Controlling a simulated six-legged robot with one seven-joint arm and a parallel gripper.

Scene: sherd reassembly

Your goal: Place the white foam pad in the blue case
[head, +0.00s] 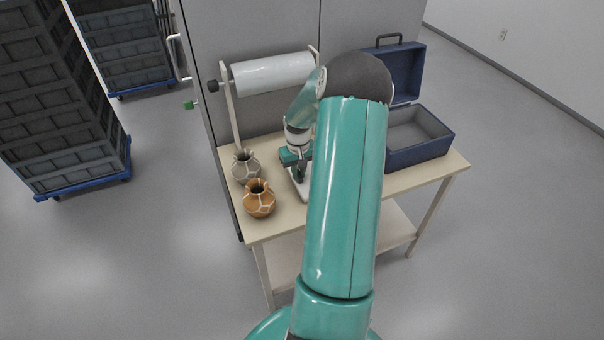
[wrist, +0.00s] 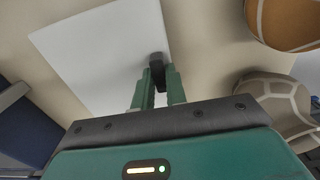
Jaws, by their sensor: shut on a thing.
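The white foam pad (wrist: 95,50) is a flat white sheet, large in the wrist view, with one edge at my fingers. In the head view a strip of the pad (head: 302,188) shows over the table beside my arm, which hides the rest. My gripper (wrist: 157,75) is shut on the pad near its edge; it also shows in the head view (head: 298,164). I cannot tell whether the pad touches the table. The blue case (head: 424,150) stands open on the table's right side, its lid raised at the back and its grey inside empty where visible. Its corner shows in the wrist view (wrist: 25,130).
An orange vase (head: 259,199) and a grey vase (head: 246,168), both with pale seams, stand at the table's left, close to my gripper. A white paper roll (head: 272,74) hangs on a stand behind. The table (head: 278,226) has a lower shelf. Stacked crates (head: 60,110) stand far left.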

